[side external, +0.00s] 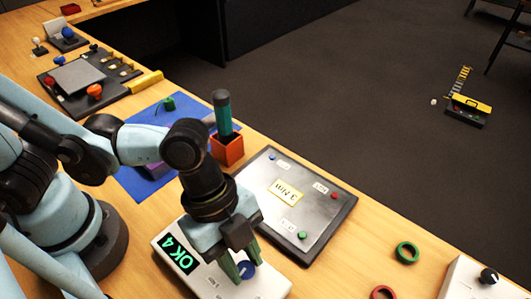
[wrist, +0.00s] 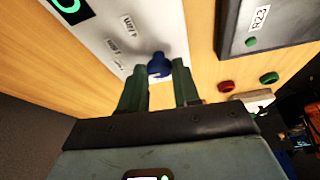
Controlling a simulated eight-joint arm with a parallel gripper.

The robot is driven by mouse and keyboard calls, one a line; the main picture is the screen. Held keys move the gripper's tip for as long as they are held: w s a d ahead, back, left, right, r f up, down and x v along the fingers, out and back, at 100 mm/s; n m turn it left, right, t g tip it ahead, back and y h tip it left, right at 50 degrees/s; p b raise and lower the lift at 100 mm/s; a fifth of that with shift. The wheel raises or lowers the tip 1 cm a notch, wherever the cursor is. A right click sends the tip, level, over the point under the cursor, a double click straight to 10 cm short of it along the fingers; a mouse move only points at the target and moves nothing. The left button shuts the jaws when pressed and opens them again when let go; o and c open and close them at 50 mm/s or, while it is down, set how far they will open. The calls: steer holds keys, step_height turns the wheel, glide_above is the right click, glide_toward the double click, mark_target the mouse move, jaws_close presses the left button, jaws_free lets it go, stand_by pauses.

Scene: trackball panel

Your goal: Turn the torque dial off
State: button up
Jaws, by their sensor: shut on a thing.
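A white panel (side external: 208,282) with a green "OK 4" display (side external: 179,255) lies near the front of the table. A blue dial (side external: 247,270) stands on this panel, also seen in the wrist view (wrist: 159,64). My gripper (side external: 243,265) points down over the panel, its green fingers on either side of the dial and shut on it. The fingers hide part of the dial. Small labels on the panel (wrist: 108,30) are too blurred to read, so I cannot tell the dial's setting.
A dark board (side external: 330,213) with a "3 Nm" label lies right behind the panel. An orange holder (side external: 227,148) with a teal-handled tool (side external: 222,112) stands behind it. Green (side external: 407,252) and red (side external: 383,292) rings and a white box with a black knob (side external: 488,277) are at right.

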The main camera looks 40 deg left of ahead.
steer(key=n, duration=0.1)
steer(key=n+t, duration=0.1)
steer(key=n, duration=0.3)
steer(key=shift+s+t, duration=0.25)
steer(key=shift+t, duration=0.15)
steer(key=shift+s+n+t+y, duration=0.1)
steer(key=shift+n+t+y, duration=0.5)
steer(key=shift+n, duration=1.2)
steer(key=o, duration=1)
steer(key=shift+o, duration=0.2)
steer(key=shift+r, duration=0.1)
steer(key=v, duration=0.7)
steer(key=shift+a+r, duration=0.1)
steer(key=shift+r, duration=0.05)
